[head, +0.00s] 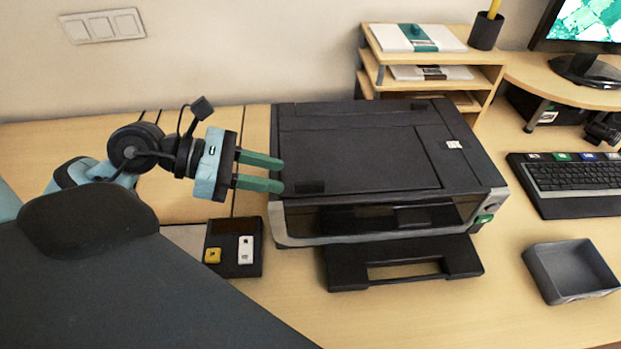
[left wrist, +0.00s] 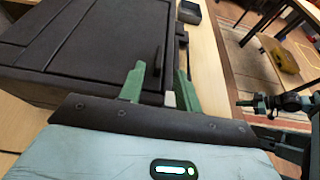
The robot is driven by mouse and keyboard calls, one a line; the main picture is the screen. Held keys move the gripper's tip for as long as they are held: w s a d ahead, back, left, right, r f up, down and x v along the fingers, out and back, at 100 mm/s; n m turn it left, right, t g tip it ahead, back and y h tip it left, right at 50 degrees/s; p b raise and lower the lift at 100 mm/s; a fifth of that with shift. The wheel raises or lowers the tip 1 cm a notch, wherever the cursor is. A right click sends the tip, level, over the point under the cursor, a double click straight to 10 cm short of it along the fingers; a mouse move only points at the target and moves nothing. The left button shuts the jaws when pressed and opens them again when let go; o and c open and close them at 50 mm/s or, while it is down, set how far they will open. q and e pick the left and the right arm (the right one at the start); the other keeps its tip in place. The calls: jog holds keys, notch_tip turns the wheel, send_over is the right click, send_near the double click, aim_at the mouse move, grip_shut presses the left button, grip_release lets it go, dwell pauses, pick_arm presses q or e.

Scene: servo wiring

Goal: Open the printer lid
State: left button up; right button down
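The black printer (head: 375,225) stands on the desk with its dark lid (head: 360,160) lying flat and shut. A small dark tab (head: 310,187) sits at the lid's front left corner; a dark raised bar (left wrist: 158,65) near the lid edge in the left wrist view seems to be the same part. My left gripper (head: 281,174) is open, its two green fingers spread at the printer's left edge, close to that corner. It also shows in the left wrist view (left wrist: 160,75) with no held object visible. I cannot tell from these views whether the fingers touch the printer.
A dark button box (head: 234,247) stands in front of the left gripper. An output tray (head: 400,265) sticks out at the printer's front. A wooden paper shelf (head: 485,75) stands behind, with a keyboard (head: 575,180) and grey bin (head: 570,272) to the right. Desk is clear between printer and bin.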

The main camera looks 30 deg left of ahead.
aim_at(308, 182)
pick_arm(q)
jog(key=shift+p+x, duration=0.6)
jog(key=shift+x, duration=3.2)
jog(key=shift+c, duration=0.2)
grip_shut()
